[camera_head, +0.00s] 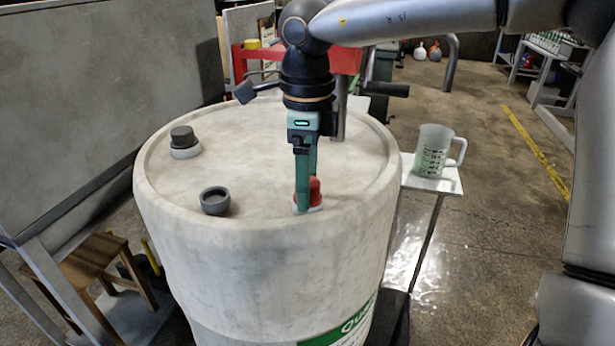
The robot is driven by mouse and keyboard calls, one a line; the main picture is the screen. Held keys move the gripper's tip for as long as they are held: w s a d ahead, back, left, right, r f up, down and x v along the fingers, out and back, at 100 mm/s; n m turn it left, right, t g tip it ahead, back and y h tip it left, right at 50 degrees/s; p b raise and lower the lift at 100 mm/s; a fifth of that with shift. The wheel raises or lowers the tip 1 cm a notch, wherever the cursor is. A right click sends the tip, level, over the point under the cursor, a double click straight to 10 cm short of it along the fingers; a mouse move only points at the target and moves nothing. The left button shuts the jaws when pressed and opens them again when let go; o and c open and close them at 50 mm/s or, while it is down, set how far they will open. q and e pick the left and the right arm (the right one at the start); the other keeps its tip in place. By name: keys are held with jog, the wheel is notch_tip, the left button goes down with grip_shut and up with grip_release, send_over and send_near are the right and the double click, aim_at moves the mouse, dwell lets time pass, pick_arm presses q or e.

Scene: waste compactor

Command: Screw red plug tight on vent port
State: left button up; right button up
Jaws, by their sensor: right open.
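A red plug (315,191) sits on a pale port near the front right edge of the white drum's top (250,180). My right gripper (305,203) points straight down at the plug. Its green fingers are open and reach to the plug's height, partly in front of it. I cannot tell whether they touch the plug. The plug looks upright; its thread and most of the port below are hidden. My left gripper is not in view.
A grey cap (215,201) lies on the drum top, and a dark plug (184,138) sits on another port. A measuring jug (434,151) stands on a small side table (448,184) at right. A large grey panel (100,90) stands left. The drum's middle is clear.

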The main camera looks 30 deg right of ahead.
jog(key=n+p, duration=0.1)
jog(key=n, duration=0.1)
jog(key=shift+n, duration=0.3)
jog(key=shift+f+n+p, duration=0.1)
jog(key=shift+n+p, duration=0.3)
jog(key=shift+n, duration=0.8)
jog(key=shift+n+p, duration=0.45)
jog(key=shift+n, duration=0.55)
jog(key=shift+n+p, duration=0.4)
jog(key=shift+n, duration=0.8)
jog(key=n+p, duration=0.1)
jog(key=n, duration=0.3)
jog(key=shift+r, duration=0.2)
jog(key=shift+f+n+p, duration=0.1)
jog(key=shift+n+p, duration=0.3)
jog(key=shift+n, duration=0.7)
jog(key=shift+n+p, duration=0.4)
jog(key=shift+n, duration=0.6)
jog(key=n, duration=0.2)
jog(key=shift+n, duration=0.4)
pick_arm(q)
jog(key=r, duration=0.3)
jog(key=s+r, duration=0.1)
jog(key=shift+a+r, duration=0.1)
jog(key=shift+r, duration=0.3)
